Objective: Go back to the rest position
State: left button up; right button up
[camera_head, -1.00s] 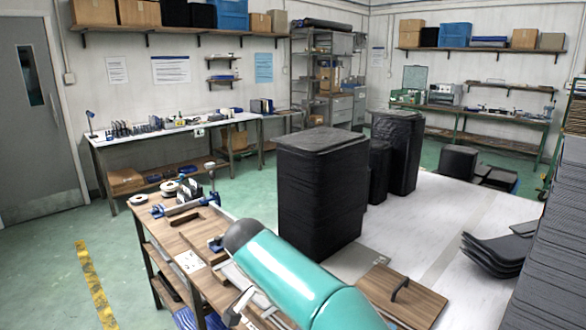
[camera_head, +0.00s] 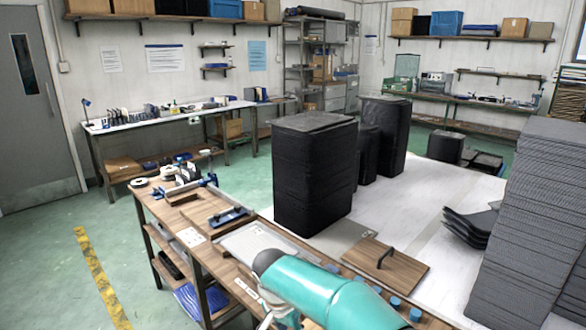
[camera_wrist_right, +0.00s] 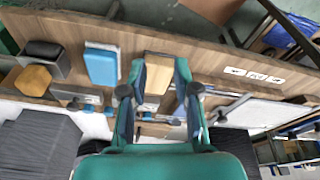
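My teal right arm comes in at the bottom of the head view, low over the near workbench (camera_head: 215,215). Only pale parts of its hand show there, under the wrist. In the right wrist view my right gripper (camera_wrist_right: 158,68) is open, its two teal-and-grey fingers apart. A wooden block (camera_wrist_right: 157,80) appears between the fingers in that picture and seems to lie on the bench beyond them; I see no grip on it. My left gripper is not in view.
A tall black stack (camera_head: 309,180) stands on the white surface (camera_head: 420,215). Curved black panels (camera_head: 470,226) and a tall grey panel stack (camera_head: 540,220) are at the right. A wooden board with a handle (camera_head: 385,268) lies nearby. Green floor at the left is open.

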jog(key=s+d+f+n+g+y, duration=0.1)
jog(key=s+d+f, duration=0.15)
jog(key=f, duration=0.45)
jog(key=s+d+f+n+y, duration=0.1)
jog(key=s+f+y, duration=0.1)
jog(key=s+f, duration=0.3)
jog(key=s+d+f+n+g+y, duration=0.1)
jog(key=s+d+f+n, duration=0.15)
jog(key=f, duration=0.55)
jog(key=s+d+f, duration=0.3)
jog(key=s, duration=0.6)
jog(key=s+d+f+y, duration=0.1)
jog(key=s+d+f, duration=0.2)
jog(key=s, duration=0.6)
jog(key=shift+s+d+t+y+b, duration=0.15)
jog(key=shift+d+t+y+b, duration=0.2)
jog(key=shift+d, duration=0.2)
jog(key=shift+m, duration=0.25)
